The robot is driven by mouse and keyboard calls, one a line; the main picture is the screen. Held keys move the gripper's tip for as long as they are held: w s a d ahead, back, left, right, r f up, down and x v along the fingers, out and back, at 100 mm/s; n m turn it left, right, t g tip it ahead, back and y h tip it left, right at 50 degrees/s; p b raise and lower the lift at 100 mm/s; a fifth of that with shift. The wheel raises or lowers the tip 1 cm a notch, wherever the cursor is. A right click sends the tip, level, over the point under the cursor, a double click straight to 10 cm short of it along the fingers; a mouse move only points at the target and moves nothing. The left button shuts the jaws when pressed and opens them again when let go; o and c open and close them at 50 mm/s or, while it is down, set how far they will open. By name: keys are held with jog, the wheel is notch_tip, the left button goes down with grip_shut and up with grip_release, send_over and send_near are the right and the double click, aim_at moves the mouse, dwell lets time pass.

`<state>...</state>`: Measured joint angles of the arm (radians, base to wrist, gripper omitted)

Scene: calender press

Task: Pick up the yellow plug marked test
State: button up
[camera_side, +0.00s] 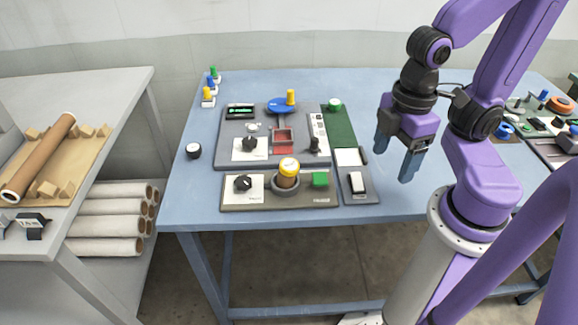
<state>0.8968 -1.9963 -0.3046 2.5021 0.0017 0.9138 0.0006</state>
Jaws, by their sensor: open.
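A small yellow plug (207,95) stands upright on a white base at the back left of the blue table, in front of a blue plug (211,84) and a green plug (214,73). No marking is legible on either yellow piece, so I cannot tell which one reads test. My gripper (394,163) is open and empty, fingers pointing down, above the table right of the panels and well away from both.
A black-and-white dial (193,150) lies left. A side bench (118,105) holds a brown roll (40,155). The table between plugs and panels is clear.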

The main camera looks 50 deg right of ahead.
jog(key=n+t+h, duration=0.1)
jog(key=n+t, duration=0.1)
send_near(289, 165)
jog(key=shift+w+d+f, duration=0.1)
jog(key=shift+w+f, duration=0.1)
jog(key=shift+f, duration=0.4)
jog(key=shift+w+d+f, duration=0.1)
jog(key=shift+w+f, duration=0.05)
jog(key=shift+f, duration=0.45)
jog(key=shift+w+f, duration=0.25)
jog(key=shift+f, duration=1.25)
jog(key=shift+w+f, duration=0.2)
jog(key=shift+f, duration=1.3)
jog(key=c, duration=1.2)
jog(key=shift+r, duration=0.15)
